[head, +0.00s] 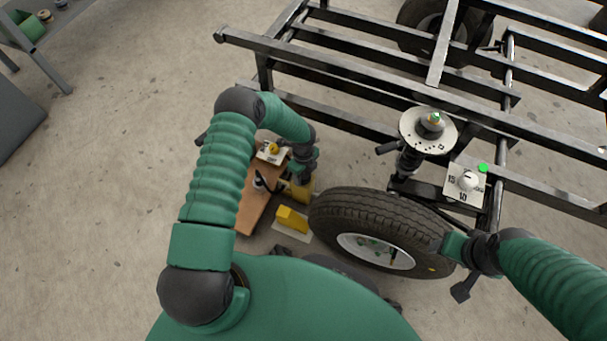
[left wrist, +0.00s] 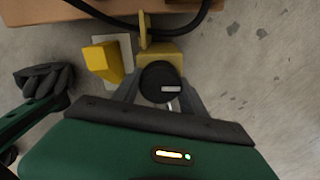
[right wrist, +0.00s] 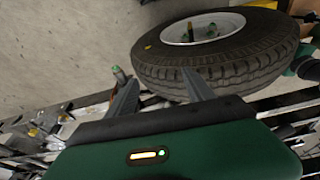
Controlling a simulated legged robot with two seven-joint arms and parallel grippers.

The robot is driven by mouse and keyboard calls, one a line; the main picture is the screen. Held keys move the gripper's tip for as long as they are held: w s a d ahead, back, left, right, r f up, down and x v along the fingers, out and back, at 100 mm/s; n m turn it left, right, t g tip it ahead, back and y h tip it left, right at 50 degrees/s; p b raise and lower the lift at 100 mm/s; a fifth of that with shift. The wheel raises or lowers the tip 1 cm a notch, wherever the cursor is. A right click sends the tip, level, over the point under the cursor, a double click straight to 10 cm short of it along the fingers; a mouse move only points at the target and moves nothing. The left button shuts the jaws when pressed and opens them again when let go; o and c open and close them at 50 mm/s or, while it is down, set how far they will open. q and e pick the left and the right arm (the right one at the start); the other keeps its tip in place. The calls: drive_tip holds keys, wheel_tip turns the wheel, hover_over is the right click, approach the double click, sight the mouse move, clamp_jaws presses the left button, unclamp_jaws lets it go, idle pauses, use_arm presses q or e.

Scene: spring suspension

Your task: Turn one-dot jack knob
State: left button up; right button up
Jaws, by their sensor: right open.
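A yellow jack (left wrist: 156,56) stands on the floor below my left gripper. It carries a round black knob (left wrist: 162,82) with a short white mark; no dots can be made out on it. My left gripper (left wrist: 160,80) has one finger on each side of this knob; whether they press on it cannot be told. In the head view my left gripper (head: 299,184) is over the yellow jack left of the tire, and the knob is hidden. My right gripper (right wrist: 159,82) is open and empty, pointing at the tire (right wrist: 215,66).
A second yellow block (head: 292,218) on a pale plate lies beside the jack. A brown board (head: 251,212) with a cable lies left of it. The black trailer frame (head: 335,70), spring mount (head: 429,130) and white dial plate (head: 465,184) are at right.

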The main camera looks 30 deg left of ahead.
use_arm(q)
drive_tip(key=c, duration=0.8)
drive_tip(key=shift+o, duration=0.2)
drive_tip(key=shift+n, duration=0.4)
